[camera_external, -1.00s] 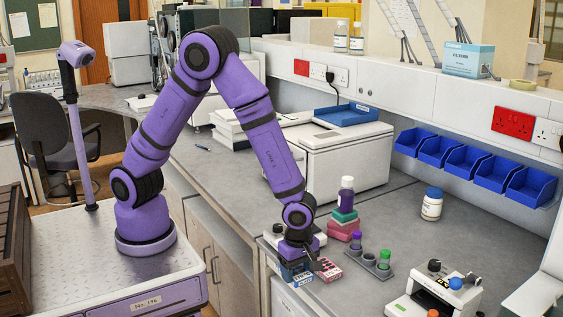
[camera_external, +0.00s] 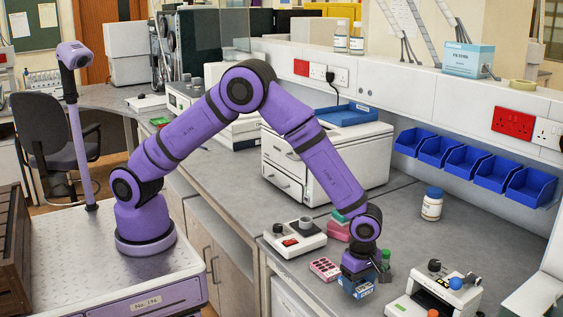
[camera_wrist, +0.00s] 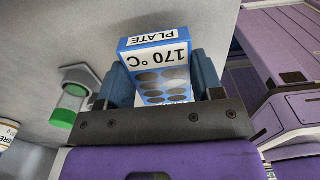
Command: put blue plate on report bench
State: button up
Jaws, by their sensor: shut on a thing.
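The blue plate (camera_external: 357,287) is a small blue block with a white label. My gripper (camera_external: 358,274) is shut on it near the front edge of the grey bench. In the wrist view the plate (camera_wrist: 158,62) sits between the two fingers (camera_wrist: 162,85), its label reading "PLATE" and "170 °C" with dark ovals. I cannot tell from the external view whether its underside touches the worktop. No sign names the report bench; a grey worktop (camera_external: 410,215) runs under and behind my gripper.
A pink block (camera_external: 325,269) and a white device with knobs (camera_external: 295,239) stand left of my gripper. A green-capped tube (camera_external: 385,258) is close on its right. A white instrument (camera_external: 432,292) stands further right, and a white bottle (camera_external: 431,205) behind. Worktop around the bottle is clear.

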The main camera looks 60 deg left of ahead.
aim_at(359, 283)
jog(key=shift+f, duration=1.5)
jog(key=shift+f, duration=0.1)
jog(key=o, duration=0.9)
